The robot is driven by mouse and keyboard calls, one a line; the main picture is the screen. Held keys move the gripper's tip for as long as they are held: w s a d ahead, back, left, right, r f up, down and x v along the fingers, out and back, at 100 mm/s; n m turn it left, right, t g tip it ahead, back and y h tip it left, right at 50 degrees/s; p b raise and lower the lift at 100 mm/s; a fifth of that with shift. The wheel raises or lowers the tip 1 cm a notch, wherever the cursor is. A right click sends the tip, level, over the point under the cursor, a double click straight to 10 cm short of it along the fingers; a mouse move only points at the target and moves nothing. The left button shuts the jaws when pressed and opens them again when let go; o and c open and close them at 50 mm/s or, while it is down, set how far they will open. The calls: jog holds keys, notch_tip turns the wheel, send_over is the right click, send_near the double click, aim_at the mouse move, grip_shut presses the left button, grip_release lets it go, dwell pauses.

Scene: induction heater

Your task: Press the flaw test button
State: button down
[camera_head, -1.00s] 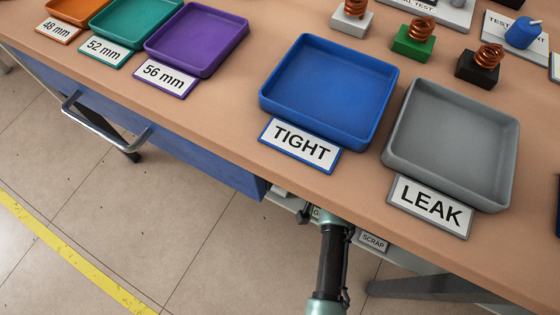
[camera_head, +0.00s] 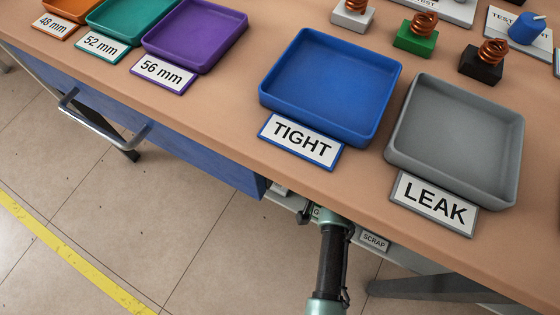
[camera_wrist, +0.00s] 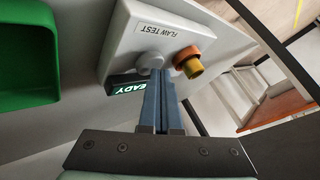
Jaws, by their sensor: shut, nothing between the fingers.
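The head view shows neither my gripper nor this panel.
A green lit READY sign (camera_wrist: 140,86) is beside the fingers, partly hidden. A green tray (camera_wrist: 25,55) lies to the left. In the head view the bench holds a blue TIGHT tray (camera_head: 330,85), a grey LEAK tray (camera_head: 460,130) and several copper coils on blocks.

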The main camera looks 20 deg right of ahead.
jog(key=shift+f, duration=0.3)
jog(key=shift+r, duration=0.1)
dwell(0.3)
jog(key=shift+r+p, duration=0.8)
notch_tip(320, 180, up, 5)
jog(key=p, duration=0.5)
jog(key=shift+r, duration=0.15)
dwell(0.4)
